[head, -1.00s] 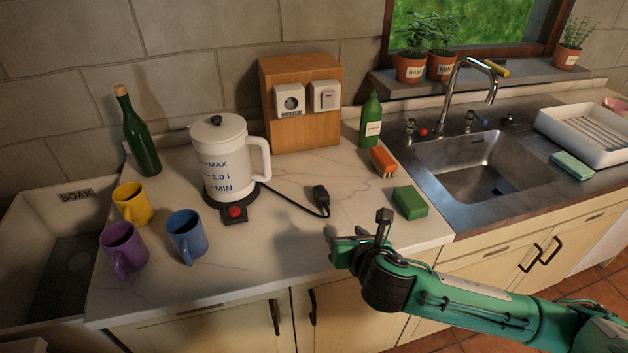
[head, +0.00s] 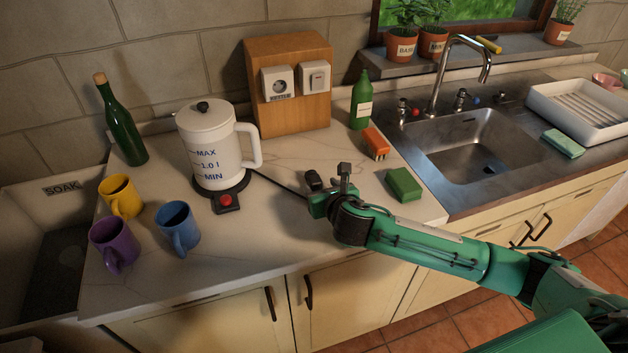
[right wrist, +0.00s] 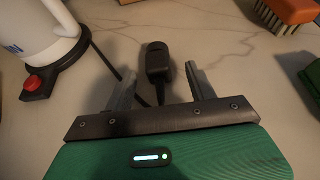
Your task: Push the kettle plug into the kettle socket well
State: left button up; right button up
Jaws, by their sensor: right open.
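The black kettle plug (head: 313,180) lies on the pale counter with its cord running left to the kettle base; it also shows in the right wrist view (right wrist: 157,60). My right gripper (head: 328,190) is open and low over the counter. In the right wrist view its two fingers (right wrist: 158,82) stand on either side of the plug's line, with the plug lying ahead and partly between them, not gripped. The kettle socket (head: 278,83) is a white outlet with a round well on the front of a wooden box (head: 291,115). My left gripper is not in view.
The white kettle (head: 208,150) stands left of the plug. A green sponge (head: 404,185), an orange brush (head: 375,143) and a green bottle (head: 361,101) are to the right. Blue (head: 178,226), yellow (head: 121,196) and purple (head: 114,243) mugs stand at left. Counter before the box is clear.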

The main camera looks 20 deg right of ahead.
aim_at(317, 184)
jog(key=x, duration=0.4)
jog(key=shift+a+f, duration=0.15)
jog(key=shift+a, duration=0.05)
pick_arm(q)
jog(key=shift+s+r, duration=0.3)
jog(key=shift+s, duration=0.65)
pick_arm(e)
jog(key=c, duration=1)
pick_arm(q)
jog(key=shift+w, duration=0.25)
pick_arm(e)
jog(key=shift+c, duration=0.2)
